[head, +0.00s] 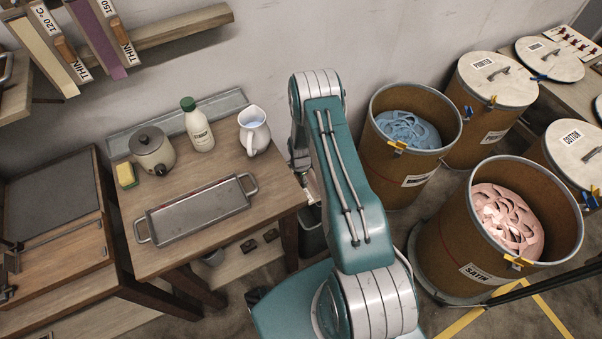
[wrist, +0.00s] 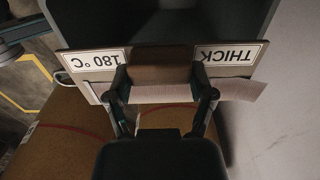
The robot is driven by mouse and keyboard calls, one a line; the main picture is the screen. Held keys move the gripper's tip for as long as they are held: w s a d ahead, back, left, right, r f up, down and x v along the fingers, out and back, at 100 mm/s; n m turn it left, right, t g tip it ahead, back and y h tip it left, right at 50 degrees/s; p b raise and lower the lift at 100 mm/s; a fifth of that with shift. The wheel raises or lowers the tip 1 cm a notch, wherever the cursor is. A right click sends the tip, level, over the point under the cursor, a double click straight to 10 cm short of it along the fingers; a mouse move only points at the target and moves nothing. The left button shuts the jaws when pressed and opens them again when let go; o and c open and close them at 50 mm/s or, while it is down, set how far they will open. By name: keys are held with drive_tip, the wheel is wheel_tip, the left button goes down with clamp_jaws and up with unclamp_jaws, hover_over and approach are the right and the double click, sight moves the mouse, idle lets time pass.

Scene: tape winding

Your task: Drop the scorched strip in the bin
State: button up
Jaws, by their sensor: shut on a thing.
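My gripper (wrist: 163,88) is shut on a brown wooden grip block (wrist: 160,66) in the wrist view. The block belongs to a strip board (wrist: 72,62) with white plates reading "180 °C" and "THICK", upside down here. A pale pinkish strip (wrist: 240,88) shows along the board between and beyond the fingers; I cannot see a scorch mark on it. A dark grey open container (wrist: 215,18), apparently the bin, lies behind the board. In the head view a dark bin (head: 313,235) is partly visible beside the table, and my arm hides the gripper and strip.
The wooden table (head: 180,255) holds a metal tray (head: 195,210), a pot (head: 152,152), a bottle (head: 197,125) and a white jug (head: 254,131). Drums with blue (head: 408,130) and pink (head: 508,220) scraps stand right. Other strip boards (head: 95,35) are at upper left.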

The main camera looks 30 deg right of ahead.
drive_tip(key=f, duration=0.4)
drive_tip(key=shift+d, duration=0.4)
drive_tip(key=shift+a+f, duration=0.2)
drive_tip(key=shift+f, duration=0.15)
drive_tip(key=o, duration=1.1)
drive_tip(key=shift+d, duration=0.1)
drive_tip(key=shift+o, duration=0.2)
wheel_tip(320, 180, up, 12)
drive_tip(key=shift+f, duration=0.1)
